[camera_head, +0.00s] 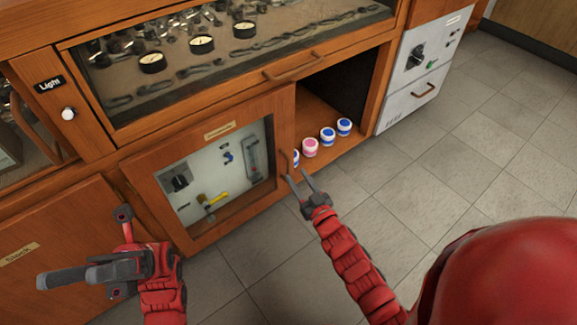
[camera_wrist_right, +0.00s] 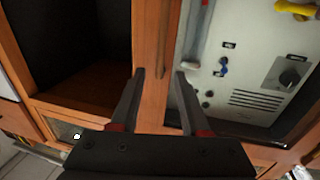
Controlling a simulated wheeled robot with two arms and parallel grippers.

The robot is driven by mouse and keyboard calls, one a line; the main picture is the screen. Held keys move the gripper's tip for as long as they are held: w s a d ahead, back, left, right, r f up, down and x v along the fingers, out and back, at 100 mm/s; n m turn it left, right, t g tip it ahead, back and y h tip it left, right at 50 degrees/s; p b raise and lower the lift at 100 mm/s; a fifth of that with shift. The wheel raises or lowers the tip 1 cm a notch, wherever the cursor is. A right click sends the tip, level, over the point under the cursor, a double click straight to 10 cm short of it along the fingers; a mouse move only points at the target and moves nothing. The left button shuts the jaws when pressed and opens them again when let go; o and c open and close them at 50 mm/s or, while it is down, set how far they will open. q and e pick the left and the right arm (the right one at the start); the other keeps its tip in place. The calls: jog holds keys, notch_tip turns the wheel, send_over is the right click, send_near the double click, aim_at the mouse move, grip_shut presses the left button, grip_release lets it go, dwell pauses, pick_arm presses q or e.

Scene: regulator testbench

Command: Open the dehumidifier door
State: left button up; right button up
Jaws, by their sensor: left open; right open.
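The dehumidifier door (camera_head: 232,128) is a wooden frame around a window, with a small label on top. It looks shut, with a pale panel of knobs, a gauge and a yellow handle visible behind the window. A wooden handle (camera_head: 295,158) stands upright at its right edge. My right gripper (camera_head: 298,182) is open close to this handle. In the right wrist view the upright wooden handle (camera_wrist_right: 165,45) lies between the lines of the two open fingers (camera_wrist_right: 164,76), which do not visibly pinch it. My left gripper (camera_head: 62,277) is open and empty at the lower left, away from the door.
An open compartment (camera_head: 340,95) with several white jars with blue or pink lids (camera_head: 310,148) is right of the door. A glass-topped drawer (camera_head: 220,50) is above. A grey machine (camera_head: 415,70) stands further right. The tiled floor (camera_head: 440,190) in front is clear.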

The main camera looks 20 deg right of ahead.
aim_at(289, 165)
jog(key=w, duration=0.1)
jog(key=w+b, duration=0.1)
jog(key=shift+w+a+f, duration=0.1)
jog(key=shift+w+a, duration=0.15)
jog(key=shift+w, duration=0.15)
jog(key=w, duration=0.1)
jog(key=w+b, duration=0.1)
jog(key=w, duration=0.1)
jog(key=shift+w+a+b, duration=0.15)
jog(key=shift+a+b, duration=0.1)
jog(key=shift+b, duration=0.15)
jog(key=shift+w, duration=0.25)
pick_arm(q)
jog(key=s+a+r+m+t+y, duration=0.1)
jog(key=s+a+m+t+y, duration=0.7)
jog(key=s+t, duration=0.3)
jog(key=shift+a+t+y, duration=0.4)
jog(key=shift+t+y, duration=0.4)
jog(key=shift+y, duration=0.1)
jog(key=shift+s, duration=0.1)
pick_arm(e)
grip_shut()
